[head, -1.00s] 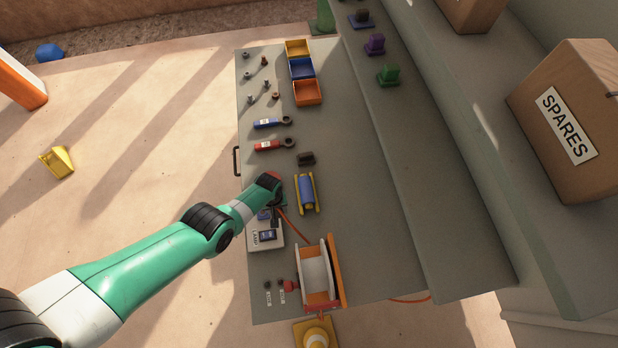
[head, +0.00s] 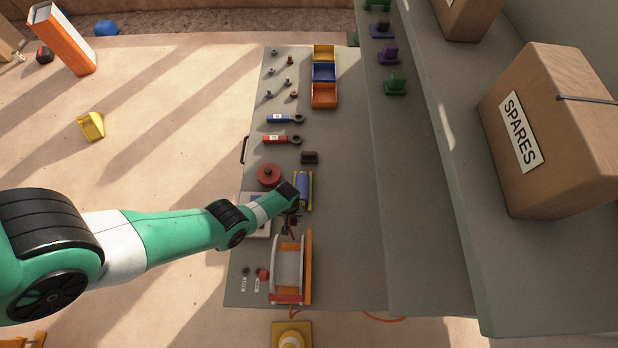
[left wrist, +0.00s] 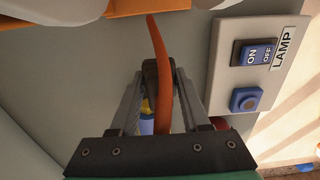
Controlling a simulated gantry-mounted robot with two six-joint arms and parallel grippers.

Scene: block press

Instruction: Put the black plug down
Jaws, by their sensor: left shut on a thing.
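My left gripper (head: 291,213) is over the grey workbench, between the blue-and-yellow roller piece and the cable reel. In the left wrist view its two fingers (left wrist: 158,95) are shut on the black plug (left wrist: 151,72). An orange cable (left wrist: 160,45) runs past the plug between the fingers and up the picture toward the reel. In the head view the arm and gripper mostly hide the plug. I cannot tell whether the plug touches the bench. My right gripper is not in view.
The white lamp switch box (left wrist: 262,62) is beside the gripper. The cable reel (head: 289,268), blue roller (head: 304,188), red disc (head: 269,174) and dark block (head: 310,158) are nearby. Bare bench (head: 345,230) lies to the right, below a raised ledge.

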